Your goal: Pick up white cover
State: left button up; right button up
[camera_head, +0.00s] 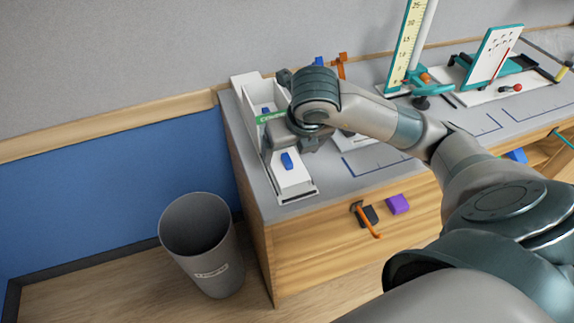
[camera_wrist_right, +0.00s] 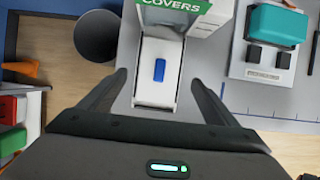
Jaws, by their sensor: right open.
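A white cover (camera_head: 291,180) with a blue grip on top lies at the open front end of a white dispenser (camera_head: 247,97) with a green label, at the left of the bench. In the right wrist view the cover (camera_wrist_right: 160,95) with its blue grip (camera_wrist_right: 159,70) shows in front of the "COVERS" label (camera_wrist_right: 180,4). My right gripper (camera_wrist_right: 158,78) is open and empty. Its two fingers are on either side of the cover in that view; the height between them is unclear. My right arm hides part of the dispenser in the head view. My left gripper is not in view.
A grey bin (camera_head: 205,245) stands on the floor left of the bench. A purple block (camera_head: 398,204) and an orange-handled tool (camera_head: 366,219) are at the bench front. A ruler stand (camera_head: 408,45) and a white-board device (camera_head: 492,58) stand at the back right.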

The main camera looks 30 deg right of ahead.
aim_at(286, 157)
jog(key=shift+w+f, duration=0.25)
jog(key=shift+f, duration=0.3)
jog(key=shift+w+d+f, duration=0.1)
jog(key=shift+w+f, duration=0.05)
jog(key=p+x, duration=0.1)
jog(key=x, duration=0.1)
jog(key=p+x, duration=0.1)
jog(key=x, duration=0.1)
jog(key=shift+w, duration=0.3)
jog(key=shift+w+f, duration=0.2)
jog(key=shift+f, duration=0.05)
jog(key=c, duration=1.1)
